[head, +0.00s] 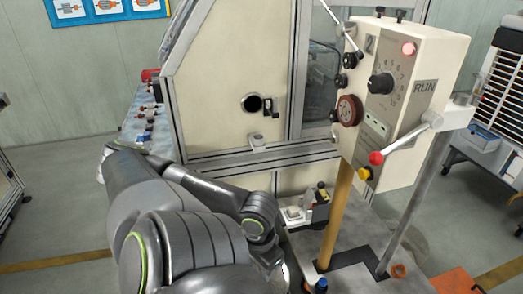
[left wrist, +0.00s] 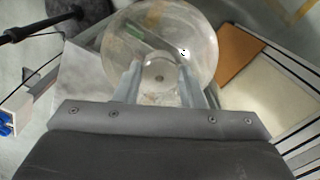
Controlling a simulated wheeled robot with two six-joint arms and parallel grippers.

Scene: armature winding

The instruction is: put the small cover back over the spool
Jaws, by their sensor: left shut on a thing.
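In the left wrist view a clear, round, see-through cover (left wrist: 203,38) lies across the end of my left gripper (left wrist: 160,76). The gripper's two pale fingers are shut on the cover's near part, and a small round hub shows between them. In the head view my left arm reaches in from the left and bends down at the bottom centre; its fingers and the cover cannot be made out there. I cannot pick out the spool in either view. My right gripper is in neither view.
A cream machine cabinet (head: 225,75) stands ahead. A small fixture (head: 300,212) sits beside my arm. A bench with small parts (head: 143,122) is at left.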

